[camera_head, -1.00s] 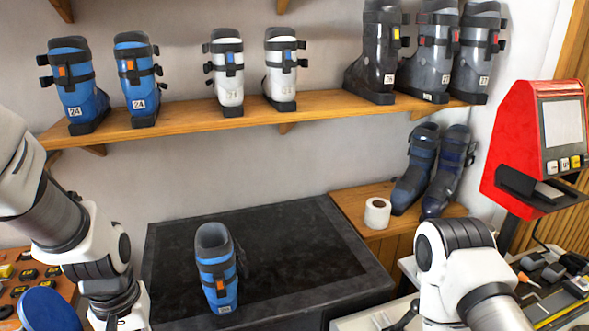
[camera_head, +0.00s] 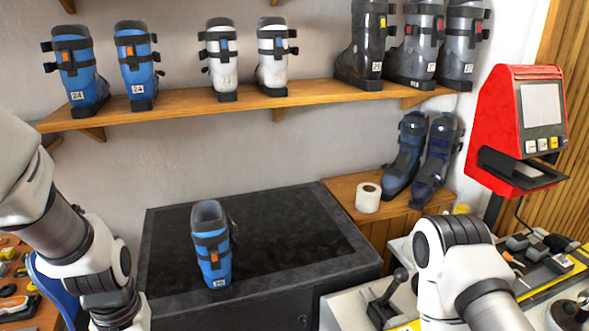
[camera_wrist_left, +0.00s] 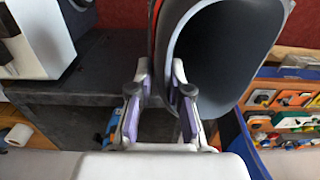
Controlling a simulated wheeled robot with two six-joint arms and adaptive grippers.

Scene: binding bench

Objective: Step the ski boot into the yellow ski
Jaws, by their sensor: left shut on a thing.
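In the left wrist view my left gripper (camera_wrist_left: 162,80) is shut on the near wall of a large dark hollow thing (camera_wrist_left: 225,50) with a pale grey rim. It looks like a boot cuff, but only this part shows. In the head view the left gripper and its load are out of frame. A blue ski boot (camera_head: 211,250) with an orange buckle stands upright on the black bench top (camera_head: 290,240). Yellow strips (camera_head: 545,291) show at the lower right; I cannot tell whether they belong to the ski. My right gripper is out of frame.
Blue, white and grey boots stand on the wall shelf (camera_head: 190,109). Two dark blue boots (camera_head: 432,160) and a paper roll (camera_head: 368,197) stand on a side ledge. A red terminal (camera_head: 505,110) stands right. A lever (camera_head: 385,300) rises at the lower right. The black top around the boot is clear.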

